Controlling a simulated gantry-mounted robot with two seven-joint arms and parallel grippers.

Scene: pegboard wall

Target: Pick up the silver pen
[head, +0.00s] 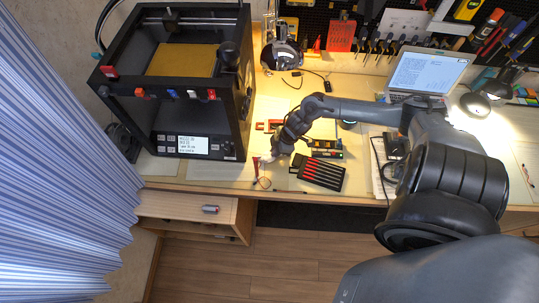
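My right arm reaches in from the lower right over the workbench (220,173). Its gripper (264,166) points down and left, low over the bench near the front edge, just right of the printer. The fingers are too small to tell whether they are open or shut. A small red and thin dark item (256,163) shows at the fingertips; I cannot tell whether they touch it. I cannot make out a silver pen for certain. A small grey, rod-like item with a reddish end (210,209) lies at the wooden drawer unit below the bench. My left gripper is out of view.
A black 3D printer (185,125) stands at the left. A black case with red strips (322,174) lies right of the gripper. A laptop (425,72) and a lit lamp (476,104) stand at the back right, below the tool-hung pegboard. A blue curtain (60,180) hangs left.

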